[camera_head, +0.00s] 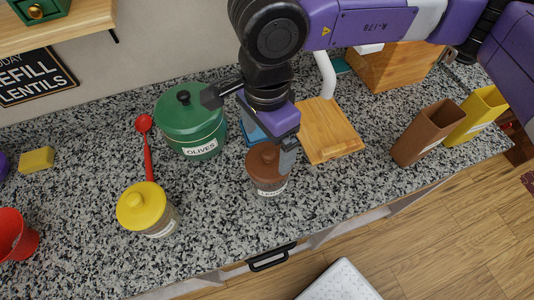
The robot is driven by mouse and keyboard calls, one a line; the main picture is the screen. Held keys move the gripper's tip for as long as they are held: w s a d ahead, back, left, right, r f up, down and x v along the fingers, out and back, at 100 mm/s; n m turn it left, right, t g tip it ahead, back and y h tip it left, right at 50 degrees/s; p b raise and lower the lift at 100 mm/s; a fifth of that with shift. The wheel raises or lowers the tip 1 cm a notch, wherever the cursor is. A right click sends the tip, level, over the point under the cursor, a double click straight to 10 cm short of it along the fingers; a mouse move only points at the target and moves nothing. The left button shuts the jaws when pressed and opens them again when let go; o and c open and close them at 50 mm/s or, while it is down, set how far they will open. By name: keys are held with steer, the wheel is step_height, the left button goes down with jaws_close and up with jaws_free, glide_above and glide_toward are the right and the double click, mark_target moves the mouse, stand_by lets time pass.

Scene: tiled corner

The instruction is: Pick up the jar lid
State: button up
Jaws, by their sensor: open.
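Three lidded jars stand on the granite counter. The brown jar lid (265,160) sits on a small clear jar (268,188) whose label is partly hidden. A yellow lid (141,205) is on a similar jar at the front left, and a green lid (183,105) with a black knob is on the green jar labelled OLIVES (200,148). I cannot tell whether either touches.
A red spoon (147,150) lies left of the green jar. A wooden board (326,130), brown container (426,133) and yellow container (478,114) are at the right. A yellow sponge (37,160) and red cup (14,236) are at the left. The counter's front edge (330,223) is close.

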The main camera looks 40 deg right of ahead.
mark_target(269, 153)
steer(key=shift+s+d+f+p, duration=0.15)
steer(key=shift+f+p, duration=0.65)
steer(key=shift+f, duration=1.45)
steer(key=c, duration=1.7)
steer(key=shift+s+f, duration=0.1)
steer(key=shift+c, duration=1.1)
